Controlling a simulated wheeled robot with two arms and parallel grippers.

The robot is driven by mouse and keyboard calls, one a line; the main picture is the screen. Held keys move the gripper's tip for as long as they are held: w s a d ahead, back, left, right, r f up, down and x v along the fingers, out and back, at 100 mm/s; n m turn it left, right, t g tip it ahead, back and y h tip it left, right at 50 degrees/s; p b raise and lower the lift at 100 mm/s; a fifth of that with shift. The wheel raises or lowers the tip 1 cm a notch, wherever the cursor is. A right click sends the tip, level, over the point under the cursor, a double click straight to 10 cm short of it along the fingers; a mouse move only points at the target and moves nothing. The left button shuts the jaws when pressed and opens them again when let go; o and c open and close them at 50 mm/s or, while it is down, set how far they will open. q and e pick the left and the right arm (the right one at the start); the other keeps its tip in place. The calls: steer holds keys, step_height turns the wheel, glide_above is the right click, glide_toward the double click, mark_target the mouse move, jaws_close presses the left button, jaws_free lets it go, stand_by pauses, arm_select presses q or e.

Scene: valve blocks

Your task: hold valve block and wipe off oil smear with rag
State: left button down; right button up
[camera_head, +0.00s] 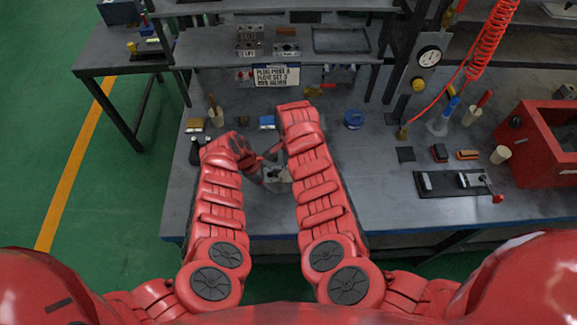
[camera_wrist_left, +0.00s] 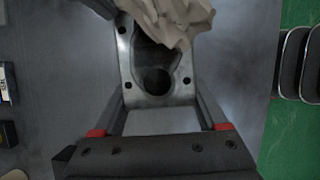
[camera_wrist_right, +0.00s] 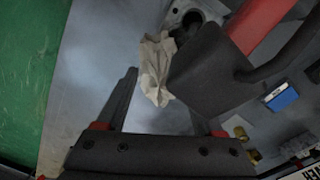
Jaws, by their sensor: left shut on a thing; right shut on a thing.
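The grey metal valve block (camera_wrist_left: 128,72) sits between the fingers of my left gripper (camera_wrist_left: 158,108), which is shut on it. A dark smear (camera_wrist_left: 150,48) covers the middle of its face, next to a round bore. The beige crumpled rag (camera_wrist_left: 175,18) overlaps the block's far end; I cannot tell whether it presses on it. In the right wrist view the rag (camera_wrist_right: 156,68) is held at the tips of my right gripper (camera_wrist_right: 162,82), partly hidden by a dark part of my left gripper. In the head view the block (camera_head: 277,174) shows low between my arms.
A blue box (camera_head: 267,122) and a brush cup (camera_head: 215,115) stand behind on the bench. A black plate with clamps (camera_head: 452,183) and a red bin (camera_head: 535,145) are at the right. The bench's front edge is close, with green floor beyond it.

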arm_select(q)
steer(key=shift+d, duration=0.15)
arm_select(e)
steer(key=shift+s+a, duration=0.1)
steer(key=shift+a, duration=1.1)
steer(key=shift+d, duration=1.2)
steer(key=shift+a, duration=1.2)
steer(key=shift+d, duration=0.15)
steer(key=shift+d+f, duration=0.1)
steer(key=shift+d, duration=1)
steer(key=shift+a, duration=0.65)
